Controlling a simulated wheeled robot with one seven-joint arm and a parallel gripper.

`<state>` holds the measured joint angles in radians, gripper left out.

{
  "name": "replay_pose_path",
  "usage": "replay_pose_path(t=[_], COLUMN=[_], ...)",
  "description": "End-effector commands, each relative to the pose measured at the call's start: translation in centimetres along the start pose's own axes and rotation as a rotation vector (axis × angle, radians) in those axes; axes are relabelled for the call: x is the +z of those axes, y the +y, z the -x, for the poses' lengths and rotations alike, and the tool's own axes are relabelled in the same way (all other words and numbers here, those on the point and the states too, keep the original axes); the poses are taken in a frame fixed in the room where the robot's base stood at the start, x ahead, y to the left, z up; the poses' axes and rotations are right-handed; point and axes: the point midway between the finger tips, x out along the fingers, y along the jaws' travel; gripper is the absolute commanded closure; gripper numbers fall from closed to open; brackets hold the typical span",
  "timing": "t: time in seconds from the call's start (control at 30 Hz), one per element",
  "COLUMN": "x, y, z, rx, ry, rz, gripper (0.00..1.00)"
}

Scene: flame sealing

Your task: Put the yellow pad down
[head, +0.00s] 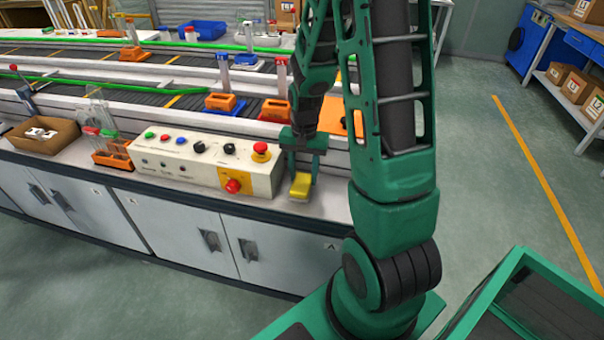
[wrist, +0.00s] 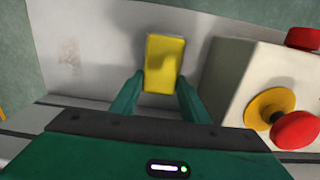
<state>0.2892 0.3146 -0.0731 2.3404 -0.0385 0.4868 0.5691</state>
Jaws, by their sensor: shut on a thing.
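The yellow pad (head: 300,186) is at my gripper's fingertips, over the light counter top just right of the control box. In the wrist view the pad (wrist: 164,64) is upright in the picture, between the ends of the green fingers. My gripper (wrist: 160,92) is shut on the pad's near end and points down; in the head view my gripper (head: 301,180) hangs at the counter's right end. I cannot tell whether the pad touches the counter (wrist: 100,50). The near end of the pad is partly hidden by the fingers.
The control box (head: 200,160), with a red emergency button (head: 232,186) on its front, stands close beside the pad. In the wrist view the red button (wrist: 295,130) is near my gripper. Conveyors (head: 150,90) run behind. The counter left of the pad in the wrist view is bare.

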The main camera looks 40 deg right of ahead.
Motion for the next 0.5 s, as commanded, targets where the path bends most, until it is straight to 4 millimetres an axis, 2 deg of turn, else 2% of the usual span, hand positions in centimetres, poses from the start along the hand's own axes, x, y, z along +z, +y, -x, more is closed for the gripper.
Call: replay_pose_path(t=[0.13,0.17,0.2,0.5], x=[0.00,-0.01,-0.01,-0.01], y=[0.00,-0.01,-0.02,-0.03], z=[-0.25,-0.20,-0.19,-0.14], rx=[0.000,0.000,0.000,0.000], ry=[-0.001,0.000,0.000,0.000], rz=[0.000,0.000,0.000,0.000], gripper=[0.94,0.51,0.42,0.40])
